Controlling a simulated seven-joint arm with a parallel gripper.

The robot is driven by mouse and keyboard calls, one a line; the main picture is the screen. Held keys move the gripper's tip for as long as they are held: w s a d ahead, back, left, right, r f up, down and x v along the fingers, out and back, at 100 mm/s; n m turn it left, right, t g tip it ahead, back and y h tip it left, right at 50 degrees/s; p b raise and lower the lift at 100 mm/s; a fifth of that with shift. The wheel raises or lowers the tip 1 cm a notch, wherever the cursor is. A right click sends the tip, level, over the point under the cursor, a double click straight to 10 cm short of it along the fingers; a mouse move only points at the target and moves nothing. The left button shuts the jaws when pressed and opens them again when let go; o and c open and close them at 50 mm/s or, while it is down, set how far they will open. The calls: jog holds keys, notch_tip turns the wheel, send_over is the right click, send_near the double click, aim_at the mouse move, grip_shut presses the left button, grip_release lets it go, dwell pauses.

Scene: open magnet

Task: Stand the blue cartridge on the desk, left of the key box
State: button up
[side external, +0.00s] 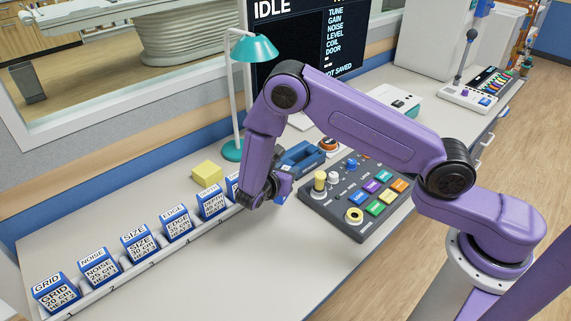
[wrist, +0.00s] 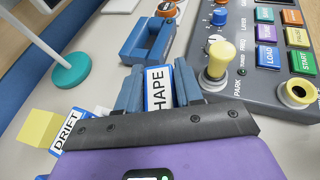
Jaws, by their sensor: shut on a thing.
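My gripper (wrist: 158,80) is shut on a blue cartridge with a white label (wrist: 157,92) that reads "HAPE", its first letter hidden. In the side view my gripper (side external: 275,190) is at the right end of the cartridge row, and only a bit of the held cartridge (side external: 285,188) shows behind it. I cannot tell whether its base touches the desk. The key box (side external: 362,197), a dark grey panel with coloured keys and knobs, lies to the right, apart from the cartridge; it also shows in the wrist view (wrist: 262,60). The desk (side external: 215,262) is pale grey.
A rail (side external: 150,253) holds several blue cartridges; DRIFT (wrist: 68,130) is nearest my gripper. A yellow block (side external: 207,173), a teal lamp (side external: 232,150) and a blue open frame (side external: 301,157) stand behind. Desk in front of the rail is clear.

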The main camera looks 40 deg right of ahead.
jog(key=shift+f, duration=2.3)
jog(key=shift+f, duration=0.6)
jog(key=o, duration=1.2)
jog(key=shift+c, duration=0.2)
